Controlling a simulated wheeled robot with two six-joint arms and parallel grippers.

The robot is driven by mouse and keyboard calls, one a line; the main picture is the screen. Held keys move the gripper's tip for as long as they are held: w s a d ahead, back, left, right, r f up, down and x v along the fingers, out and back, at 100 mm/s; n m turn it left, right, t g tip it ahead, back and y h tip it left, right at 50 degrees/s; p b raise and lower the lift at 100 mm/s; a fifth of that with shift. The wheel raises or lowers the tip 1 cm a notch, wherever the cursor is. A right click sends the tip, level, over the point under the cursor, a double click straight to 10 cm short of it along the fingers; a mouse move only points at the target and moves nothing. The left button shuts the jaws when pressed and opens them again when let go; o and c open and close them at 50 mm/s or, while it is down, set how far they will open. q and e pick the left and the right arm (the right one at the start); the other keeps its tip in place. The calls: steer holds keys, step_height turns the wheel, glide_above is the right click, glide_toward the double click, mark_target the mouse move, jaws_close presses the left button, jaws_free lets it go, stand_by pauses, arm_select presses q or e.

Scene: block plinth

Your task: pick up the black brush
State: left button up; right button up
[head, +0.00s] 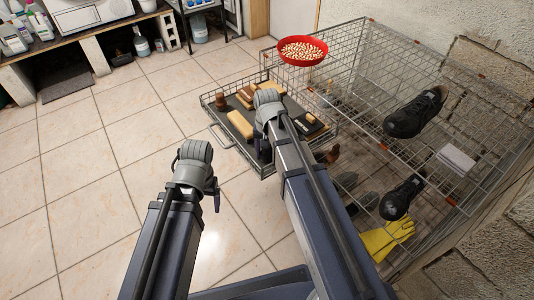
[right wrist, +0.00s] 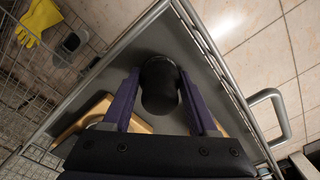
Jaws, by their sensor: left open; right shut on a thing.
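A black rounded object, which looks like the black brush (right wrist: 160,82), stands between the purple fingers of my right gripper (right wrist: 160,100) in the right wrist view. The gripper is shut on it, near a corner of the dark tray (right wrist: 195,62). I cannot tell whether the brush touches the tray floor. In the head view my right arm hides the brush and this gripper. My left arm ends at a grey joint over the floor, left of the tray, and its fingers are not visible.
Wooden brushes and blocks (head: 240,124) lie in the tray, which has a side handle (head: 220,136). A red bowl (head: 302,50) sits on the wire rack (head: 350,75). Black shoes (head: 415,112) and yellow gloves (head: 387,239) are at the right. The tiled floor at the left is clear.

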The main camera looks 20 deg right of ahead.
jaws_close()
step_height(320, 180, up, 10)
steer(key=p, duration=1)
steer(key=shift+o, duration=0.6)
jaws_free()
steer(key=c, duration=0.7)
